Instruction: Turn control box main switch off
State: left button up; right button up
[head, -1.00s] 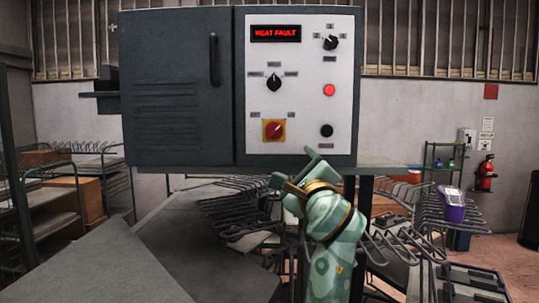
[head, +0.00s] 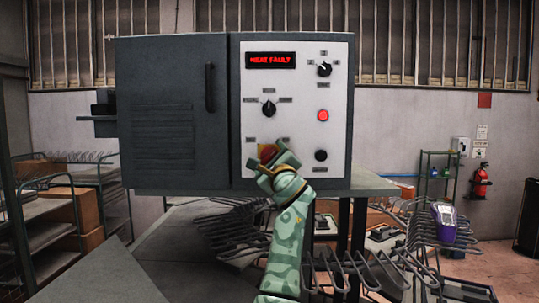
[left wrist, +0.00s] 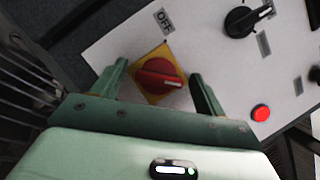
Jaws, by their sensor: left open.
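The control box (head: 180,140) is dark grey with a white panel, and its display (head: 270,60) reads "HEAT FAULT" in red. The main switch is a red rotary knob on a yellow plate (head: 267,152), low on the panel's left; my left gripper partly hides it in the head view. In the left wrist view, the red knob (left wrist: 160,77) lies between the two fingers, with an "OFF" label (left wrist: 164,20) above it. My left gripper (head: 275,163) is open in front of the knob, its fingers on either side; contact cannot be told. My right gripper is not in view.
The panel also holds two black selector knobs (head: 268,108), a lit red button (head: 323,116) and a black button (head: 321,156). Wire racks (head: 235,232) stand below the box. A purple device (head: 445,222) is at the right.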

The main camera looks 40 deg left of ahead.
pick_arm(q)
jog(key=shift+a, duration=0.1)
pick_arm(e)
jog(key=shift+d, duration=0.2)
pick_arm(q)
jog(key=c, duration=1)
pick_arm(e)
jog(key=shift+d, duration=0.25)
